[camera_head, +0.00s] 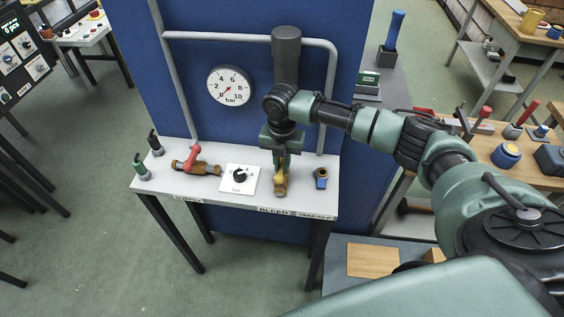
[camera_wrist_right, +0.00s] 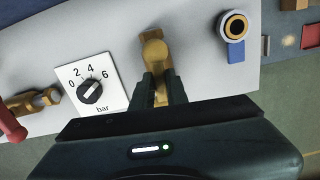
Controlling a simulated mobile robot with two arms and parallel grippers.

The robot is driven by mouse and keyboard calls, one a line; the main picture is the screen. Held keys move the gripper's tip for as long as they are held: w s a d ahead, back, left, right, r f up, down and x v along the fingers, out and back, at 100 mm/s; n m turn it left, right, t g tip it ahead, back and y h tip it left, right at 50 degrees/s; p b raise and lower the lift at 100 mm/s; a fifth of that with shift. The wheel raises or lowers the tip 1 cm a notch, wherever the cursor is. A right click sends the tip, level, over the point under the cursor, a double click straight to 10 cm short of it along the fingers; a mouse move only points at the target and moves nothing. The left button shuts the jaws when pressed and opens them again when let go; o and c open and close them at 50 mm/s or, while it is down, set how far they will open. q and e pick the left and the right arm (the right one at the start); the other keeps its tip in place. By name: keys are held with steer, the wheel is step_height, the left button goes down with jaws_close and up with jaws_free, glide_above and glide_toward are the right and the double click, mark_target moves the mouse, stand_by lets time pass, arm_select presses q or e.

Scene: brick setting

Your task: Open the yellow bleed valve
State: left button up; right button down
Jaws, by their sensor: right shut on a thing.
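The yellow bleed valve (camera_head: 281,184) stands on the light bench above the BLEED label. It also shows in the right wrist view (camera_wrist_right: 154,52), with a brass-coloured body. My right gripper (camera_head: 281,158) comes down on it from above. In the right wrist view its two dark fingers (camera_wrist_right: 162,88) are on either side of the yellow handle and shut on it. The fingers hide part of the handle, so its exact angle is hard to tell. My left gripper is in neither view.
Left of the valve are a regulator knob (camera_head: 239,176) on a white plate and a red-handled supply valve (camera_head: 195,160). A brass fitting with a blue tab (camera_head: 321,178) stands close on the right. A blue panel with a pressure gauge (camera_head: 229,86) and grey pipes rises behind.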

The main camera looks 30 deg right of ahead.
steer(key=shift+n, duration=0.6)
steer(key=c, duration=1.4)
jaws_free()
